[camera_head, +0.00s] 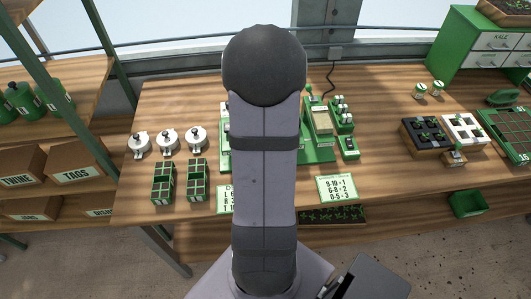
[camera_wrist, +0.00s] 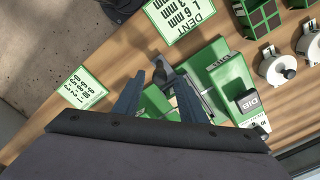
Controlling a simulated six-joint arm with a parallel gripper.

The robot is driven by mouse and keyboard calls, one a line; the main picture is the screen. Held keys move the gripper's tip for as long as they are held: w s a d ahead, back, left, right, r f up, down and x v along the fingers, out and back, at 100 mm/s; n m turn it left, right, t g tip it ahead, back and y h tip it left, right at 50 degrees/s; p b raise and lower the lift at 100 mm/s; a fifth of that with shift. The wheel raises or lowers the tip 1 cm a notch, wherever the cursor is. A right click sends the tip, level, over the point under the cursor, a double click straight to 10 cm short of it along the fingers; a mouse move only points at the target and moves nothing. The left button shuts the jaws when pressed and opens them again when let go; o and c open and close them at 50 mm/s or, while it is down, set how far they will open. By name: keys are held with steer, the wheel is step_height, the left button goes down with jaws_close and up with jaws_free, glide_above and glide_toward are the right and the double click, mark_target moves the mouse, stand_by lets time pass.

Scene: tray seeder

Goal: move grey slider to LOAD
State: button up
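The green tray seeder (camera_head: 318,154) stands on the wooden bench in the head view, partly hidden behind my arm. No LOAD marking is readable. In the head view my gripper is hidden behind my arm.
A printed card (camera_wrist: 180,18) and a second card (camera_wrist: 80,88) lie near the seeder. Lidded white pots (camera_head: 168,139) and green divided boxes (camera_head: 162,183) stand left of it. Dark and white trays (camera_head: 462,130) stand right. Bare bench lies between.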

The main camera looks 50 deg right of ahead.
steer(key=shift+r+b, duration=0.65)
steer(key=shift+r, duration=2.5)
steer(key=shift+w+d+n, duration=0.25)
steer(key=shift+d+n, duration=0.1)
steer(key=shift+n, duration=0.75)
steer(key=shift+f+n, duration=0.3)
steer(key=shift+n, duration=0.3)
steer(key=s+a+f+n, duration=0.3)
steer(key=f, duration=0.1)
steer(key=w+a+n, duration=0.2)
steer(key=a+n, duration=1)
steer(key=a, duration=1.4)
step_height(320, 180, down, 39)
steer(key=b, duration=3.8)
steer(key=shift+w+f, duration=0.15)
steer(key=shift+w, duration=0.05)
